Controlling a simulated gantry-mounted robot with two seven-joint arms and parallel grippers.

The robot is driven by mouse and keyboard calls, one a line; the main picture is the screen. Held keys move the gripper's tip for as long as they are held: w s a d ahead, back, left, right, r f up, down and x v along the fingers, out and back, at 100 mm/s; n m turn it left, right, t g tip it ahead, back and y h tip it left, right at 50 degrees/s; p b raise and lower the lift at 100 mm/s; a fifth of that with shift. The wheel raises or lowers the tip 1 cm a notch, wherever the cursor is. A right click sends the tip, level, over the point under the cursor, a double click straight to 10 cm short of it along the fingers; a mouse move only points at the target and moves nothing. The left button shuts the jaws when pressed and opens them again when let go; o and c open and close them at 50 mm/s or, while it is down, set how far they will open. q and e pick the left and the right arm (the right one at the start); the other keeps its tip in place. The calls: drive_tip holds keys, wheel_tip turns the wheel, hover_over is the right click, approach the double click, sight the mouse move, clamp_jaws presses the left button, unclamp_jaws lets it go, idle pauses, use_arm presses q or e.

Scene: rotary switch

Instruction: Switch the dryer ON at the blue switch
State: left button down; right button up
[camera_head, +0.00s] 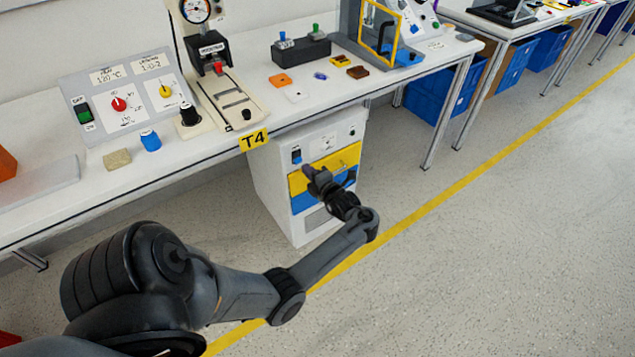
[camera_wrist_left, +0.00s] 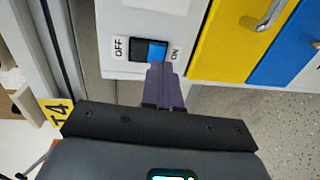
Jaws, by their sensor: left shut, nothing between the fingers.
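The blue switch (camera_wrist_left: 155,50) is a rocker with a black half by the OFF label and a blue half by the ON label. It sits on the upper front of the white dryer cabinet (camera_head: 322,223) under the table, and the switch also shows small in the head view (camera_head: 296,155). My left gripper (camera_wrist_left: 160,68) is shut and empty. Its fingertips are at the lower edge of the blue half, by the ON side; I cannot tell whether they touch it. In the head view my left gripper (camera_head: 308,169) points at the cabinet front. My right gripper is not in view.
The cabinet has a yellow drawer (camera_head: 335,165) with a metal handle and a blue panel below it. The worktable (camera_head: 200,152) above carries a control panel (camera_head: 125,95) and other devices. Open floor (camera_head: 480,240) lies to the right.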

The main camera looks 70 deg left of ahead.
sight(299, 162)
use_arm(q)
drive_tip(key=shift+b+x, duration=0.4)
drive_tip(key=shift+x, duration=1.15)
drive_tip(key=shift+f, duration=0.1)
